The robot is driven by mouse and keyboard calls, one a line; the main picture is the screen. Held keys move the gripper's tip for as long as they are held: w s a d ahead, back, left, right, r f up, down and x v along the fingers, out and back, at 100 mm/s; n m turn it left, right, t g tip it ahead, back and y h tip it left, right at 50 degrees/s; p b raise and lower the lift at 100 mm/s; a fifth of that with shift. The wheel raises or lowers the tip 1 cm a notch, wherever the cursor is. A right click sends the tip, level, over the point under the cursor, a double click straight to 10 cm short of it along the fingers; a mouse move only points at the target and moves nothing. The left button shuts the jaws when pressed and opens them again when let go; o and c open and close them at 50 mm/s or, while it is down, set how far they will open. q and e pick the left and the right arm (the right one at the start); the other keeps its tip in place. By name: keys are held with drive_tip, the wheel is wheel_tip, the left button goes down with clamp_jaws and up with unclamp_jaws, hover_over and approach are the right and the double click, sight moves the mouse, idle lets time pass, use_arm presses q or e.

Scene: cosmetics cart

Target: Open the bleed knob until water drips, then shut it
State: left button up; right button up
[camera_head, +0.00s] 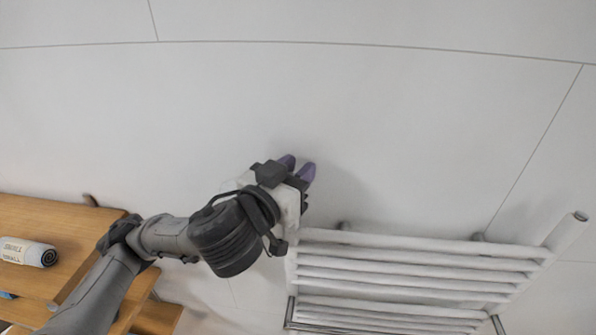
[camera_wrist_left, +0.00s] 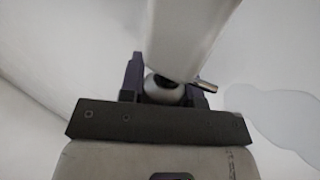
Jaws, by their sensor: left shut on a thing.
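The white towel-rail radiator (camera_head: 420,265) with several horizontal bars stands against the wall at lower right in the head view. Its left upright's top end is hidden behind my left gripper (camera_head: 297,169), whose purple fingertips point up towards the wall. In the left wrist view a white radiator tube (camera_wrist_left: 185,40) passes close in front. My left gripper (camera_wrist_left: 163,82) is closed there around a small pale, rounded bleed knob (camera_wrist_left: 163,95), partly covered by the tube. A small metal spout-like piece (camera_wrist_left: 206,86) sticks out at its right. I see no water. My right gripper is out of view.
My left arm reaches over the cart's right side. The pale wall (camera_head: 420,120) above the radiator is bare.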

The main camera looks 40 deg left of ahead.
use_arm(q)
drive_tip(key=shift+a+n+g+y, duration=0.15)
drive_tip(key=shift+n+g+y, duration=0.25)
drive_tip(key=shift+n+y, duration=1)
drive_tip(key=shift+y, duration=0.4)
drive_tip(key=o, duration=0.9)
drive_tip(key=shift+s, duration=0.1)
